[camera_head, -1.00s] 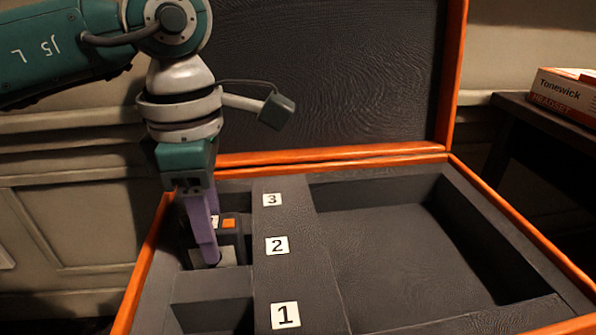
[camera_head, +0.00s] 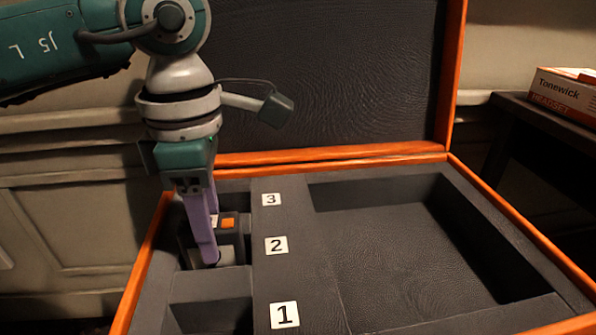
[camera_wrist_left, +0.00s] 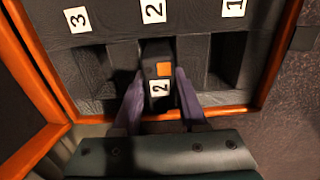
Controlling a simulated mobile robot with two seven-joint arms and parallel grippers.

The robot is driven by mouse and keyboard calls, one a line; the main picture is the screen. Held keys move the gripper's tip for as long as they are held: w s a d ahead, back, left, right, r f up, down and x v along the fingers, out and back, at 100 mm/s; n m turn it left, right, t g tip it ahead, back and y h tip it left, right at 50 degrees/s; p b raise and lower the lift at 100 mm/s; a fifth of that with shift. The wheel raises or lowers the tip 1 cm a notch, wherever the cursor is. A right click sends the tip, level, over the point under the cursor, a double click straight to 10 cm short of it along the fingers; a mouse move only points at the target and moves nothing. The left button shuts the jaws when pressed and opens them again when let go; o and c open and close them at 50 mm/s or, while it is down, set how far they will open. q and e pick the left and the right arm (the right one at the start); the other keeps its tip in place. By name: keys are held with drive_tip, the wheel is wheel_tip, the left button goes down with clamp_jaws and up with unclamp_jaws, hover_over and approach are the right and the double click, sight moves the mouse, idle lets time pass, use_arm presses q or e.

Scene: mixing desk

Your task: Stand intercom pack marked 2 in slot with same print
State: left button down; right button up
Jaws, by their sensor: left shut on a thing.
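The intercom pack marked 2 (camera_wrist_left: 157,68) is dark with an orange patch and a white 2 label. In the head view the pack (camera_head: 228,235) is partly hidden by my gripper. My left gripper (camera_wrist_left: 157,88) is shut on the pack, one purple finger on each side; it also shows in the head view (camera_head: 212,262). The pack stands in the slot beside the printed 2 label (camera_head: 276,245), which shows in the wrist view too (camera_wrist_left: 153,11). How deep its base sits is hidden. My right gripper is not in view.
The orange-edged case (camera_head: 452,172) has its lid open at the back. Slot labels 3 (camera_head: 271,199) and 1 (camera_head: 284,315) mark the neighbouring slots. A large empty compartment (camera_head: 400,250) lies to the right. A headset box (camera_head: 565,95) sits on a dark table.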

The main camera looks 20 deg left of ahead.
use_arm(q)
drive_tip(key=shift+f, duration=0.3)
drive_tip(key=shift+c, duration=1.8)
unclamp_jaws()
drive_tip(key=shift+r, duration=0.1)
